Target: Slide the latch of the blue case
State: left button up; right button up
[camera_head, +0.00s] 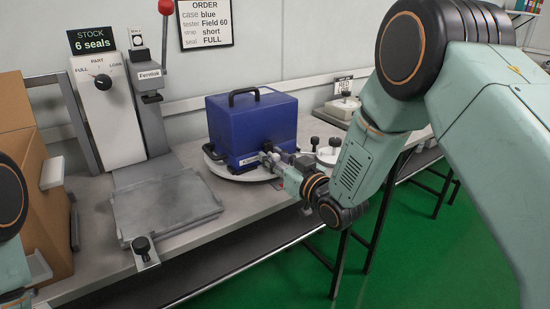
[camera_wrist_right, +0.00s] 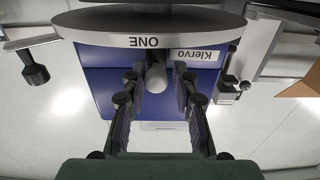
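The blue case (camera_head: 250,125) stands upright on a round turntable (camera_head: 212,155), with a black handle on top and a "Klervo" label low on its front. In the right wrist view, which is upside down, the case (camera_wrist_right: 100,85) shows behind my fingers. A grey rounded knob (camera_wrist_right: 156,77), apparently the latch, sticks out from its front. My right gripper (camera_head: 270,159) is at the case's lower front. In the wrist view its fingers (camera_wrist_right: 155,80) are apart, one on each side of the knob, with gaps visible. My left gripper is out of view.
A "Fermark" press (camera_head: 148,85) and a flat grey plate (camera_head: 165,205) stand left of the case. A cardboard box (camera_head: 40,190) is at far left. A small white device (camera_head: 345,107) sits behind at right. An order sign (camera_head: 205,22) hangs on the wall.

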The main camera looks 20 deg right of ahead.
jog(key=shift+o, duration=1.2)
jog(key=shift+w+d, duration=0.1)
jog(key=shift+d, duration=0.05)
jog(key=v, duration=1.2)
jog(key=shift+f, duration=0.1)
